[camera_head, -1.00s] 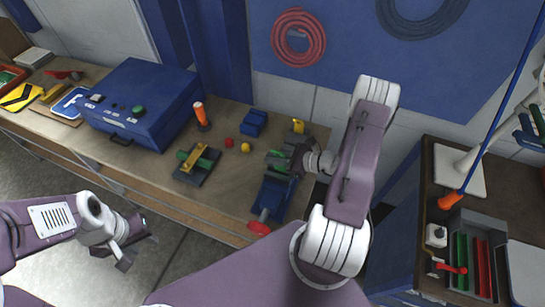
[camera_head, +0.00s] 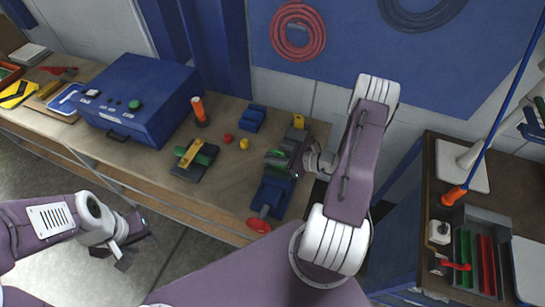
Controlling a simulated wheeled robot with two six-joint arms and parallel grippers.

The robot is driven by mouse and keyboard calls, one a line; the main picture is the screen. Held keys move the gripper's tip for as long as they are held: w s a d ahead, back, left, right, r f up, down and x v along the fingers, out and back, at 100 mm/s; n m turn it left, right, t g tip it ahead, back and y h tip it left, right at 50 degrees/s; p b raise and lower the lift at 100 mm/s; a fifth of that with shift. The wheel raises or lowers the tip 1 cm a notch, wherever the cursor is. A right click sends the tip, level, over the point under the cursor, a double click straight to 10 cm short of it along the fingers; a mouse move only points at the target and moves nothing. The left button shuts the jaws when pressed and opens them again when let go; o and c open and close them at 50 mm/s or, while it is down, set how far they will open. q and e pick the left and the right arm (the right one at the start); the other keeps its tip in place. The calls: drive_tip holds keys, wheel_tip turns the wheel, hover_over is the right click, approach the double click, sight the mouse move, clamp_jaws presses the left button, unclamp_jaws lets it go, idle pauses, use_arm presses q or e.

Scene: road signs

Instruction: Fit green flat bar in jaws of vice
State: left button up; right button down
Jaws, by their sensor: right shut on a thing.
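The blue vice (camera_head: 270,197) stands at the right end of the workbench, its grey jaws towards the back and its red handle (camera_head: 258,225) at the front. My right gripper (camera_head: 295,160) is at the jaws and shut on the green flat bar (camera_head: 276,153), of which only small green parts show. The bar is at the jaws, but I cannot tell whether it lies between them or just above. My gripper hides part of both. My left gripper (camera_head: 130,250) is open and empty, over the floor in front of the bench.
A dark fixture with green and yellow parts (camera_head: 194,158), a red ball (camera_head: 227,138), a yellow ball (camera_head: 244,144) and a blue block (camera_head: 251,118) sit left of the vice. A blue case (camera_head: 140,100) stands further left. The bench front is clear.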

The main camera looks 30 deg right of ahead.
drive_tip(key=shift+f+b, duration=1)
drive_tip(key=shift+f, duration=0.3)
drive_tip(key=c, duration=1.5)
unclamp_jaws()
drive_tip(key=shift+s, duration=0.1)
